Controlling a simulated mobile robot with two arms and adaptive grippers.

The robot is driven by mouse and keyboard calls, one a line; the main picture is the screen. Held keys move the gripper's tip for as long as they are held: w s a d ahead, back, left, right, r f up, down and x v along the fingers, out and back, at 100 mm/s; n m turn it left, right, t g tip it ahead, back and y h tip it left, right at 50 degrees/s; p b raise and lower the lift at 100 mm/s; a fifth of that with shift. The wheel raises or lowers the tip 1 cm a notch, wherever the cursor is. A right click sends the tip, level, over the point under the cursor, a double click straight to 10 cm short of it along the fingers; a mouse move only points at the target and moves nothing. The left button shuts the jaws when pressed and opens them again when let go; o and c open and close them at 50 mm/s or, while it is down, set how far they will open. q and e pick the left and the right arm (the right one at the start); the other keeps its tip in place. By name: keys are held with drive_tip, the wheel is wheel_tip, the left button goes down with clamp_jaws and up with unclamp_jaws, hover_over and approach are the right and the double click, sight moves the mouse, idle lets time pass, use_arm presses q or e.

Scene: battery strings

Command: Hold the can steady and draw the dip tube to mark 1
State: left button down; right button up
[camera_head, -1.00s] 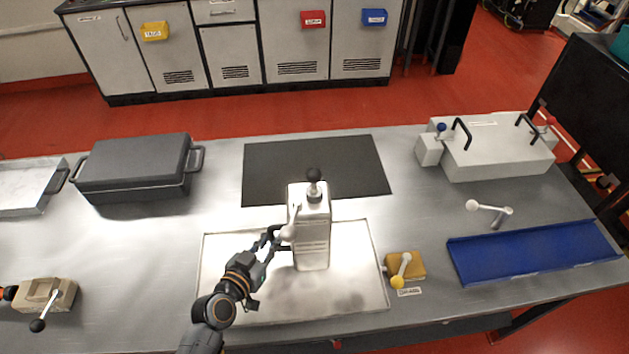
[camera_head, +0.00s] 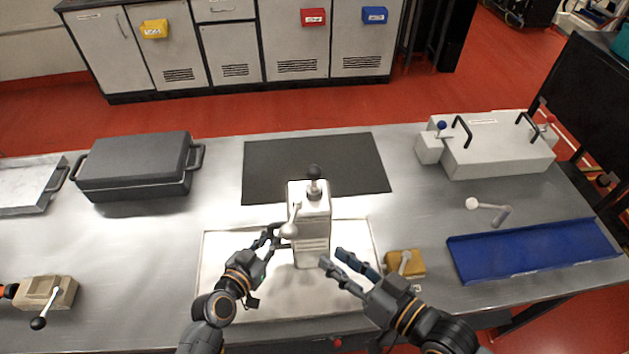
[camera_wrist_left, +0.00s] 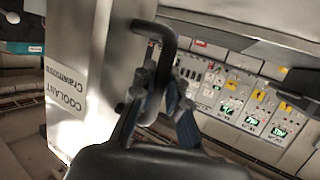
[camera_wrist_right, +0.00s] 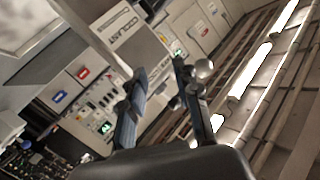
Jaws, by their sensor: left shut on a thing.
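The pale metal can (camera_head: 312,240) stands upright on the bright tray (camera_head: 225,300) at the middle of the bench. A black ball knob (camera_head: 314,171) sits on a collar on its top; any tube below it is hidden inside. My left gripper (camera_head: 275,236) is shut on the can's dark side handle (camera_wrist_left: 157,38), at the can's left. The coolant label (camera_wrist_left: 65,92) shows beside it in the left wrist view. A pale ball-ended lever (camera_head: 289,231) is at the can's front left. My right gripper (camera_head: 333,257) is open and empty, in front of the can's lower right side.
A blue tray (camera_head: 530,250) and a light box with handles (camera_head: 500,155) are at right. A grey lidded case (camera_head: 135,165) is at left. A dark mat (camera_head: 350,165) lies clear behind the can.

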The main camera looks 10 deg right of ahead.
sight(316, 185)
drive_tip(key=w+d+r+n+t, duration=0.3)
drive_tip(key=w+r+n, duration=0.1)
drive_tip(key=r, duration=0.3)
drive_tip(key=x, duration=1.1)
drive_tip(key=shift+w+a+f, duration=0.15)
drive_tip(key=shift+a+f, duration=0.05)
drive_tip(key=shift+f, duration=0.05)
clamp_jaws()
